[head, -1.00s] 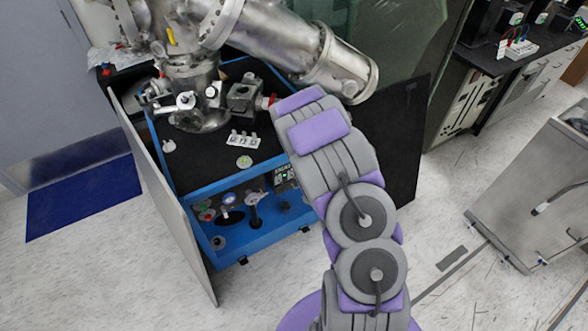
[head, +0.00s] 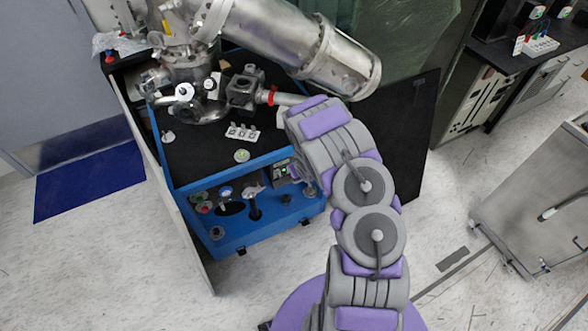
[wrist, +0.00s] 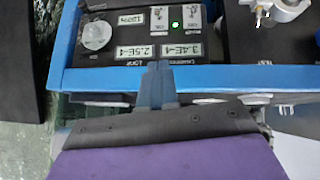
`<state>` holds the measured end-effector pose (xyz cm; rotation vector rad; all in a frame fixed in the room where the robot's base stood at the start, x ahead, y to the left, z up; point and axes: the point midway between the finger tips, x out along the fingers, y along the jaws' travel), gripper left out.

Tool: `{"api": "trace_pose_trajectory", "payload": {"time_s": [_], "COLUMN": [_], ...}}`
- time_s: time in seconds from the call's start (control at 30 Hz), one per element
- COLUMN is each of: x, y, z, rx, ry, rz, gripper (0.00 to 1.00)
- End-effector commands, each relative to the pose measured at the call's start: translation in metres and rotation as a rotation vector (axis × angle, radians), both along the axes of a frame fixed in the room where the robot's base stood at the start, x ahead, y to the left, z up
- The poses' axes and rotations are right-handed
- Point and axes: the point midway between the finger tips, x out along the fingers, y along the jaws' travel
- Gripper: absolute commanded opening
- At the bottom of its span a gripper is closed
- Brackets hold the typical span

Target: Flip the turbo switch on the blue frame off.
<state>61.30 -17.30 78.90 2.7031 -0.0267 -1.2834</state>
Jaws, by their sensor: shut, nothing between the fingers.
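The blue frame (head: 262,238) stands left of my arm in the head view. A dark control panel (head: 281,174) with a green light sits in its right front corner. In the wrist view the panel (wrist: 104,59) shows a round white knob, lit number displays and a green light (wrist: 175,25). Two white switches, a left one (wrist: 158,18) and a right one (wrist: 192,16), flank the light; their labels are too small to read, so I cannot tell which is turbo. My gripper (wrist: 157,66) is shut and empty, its tips over the blue front rail (wrist: 235,78), below the switches.
A steel vacuum chamber (head: 285,35) rises over the frame's black top. Gauges and a black post (head: 255,207) stand in the frame's front bay. A black panel (head: 405,140) stands behind my arm. A metal cart (head: 535,190) is at right; open floor lies in front.

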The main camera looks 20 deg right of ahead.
Motion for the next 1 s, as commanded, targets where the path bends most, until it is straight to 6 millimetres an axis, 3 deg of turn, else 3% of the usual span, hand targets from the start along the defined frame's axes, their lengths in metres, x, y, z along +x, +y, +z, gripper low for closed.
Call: {"api": "trace_pose_trajectory", "payload": {"time_s": [0.7,1.0], "x": [0.063,0.058], "y": [-0.007,-0.01], "z": [-0.081,-0.111], "rx": [0.0,-0.003], "ry": [-0.003,-0.001], "rz": [-0.001,0.0], "gripper": [0.0,0.0]}}
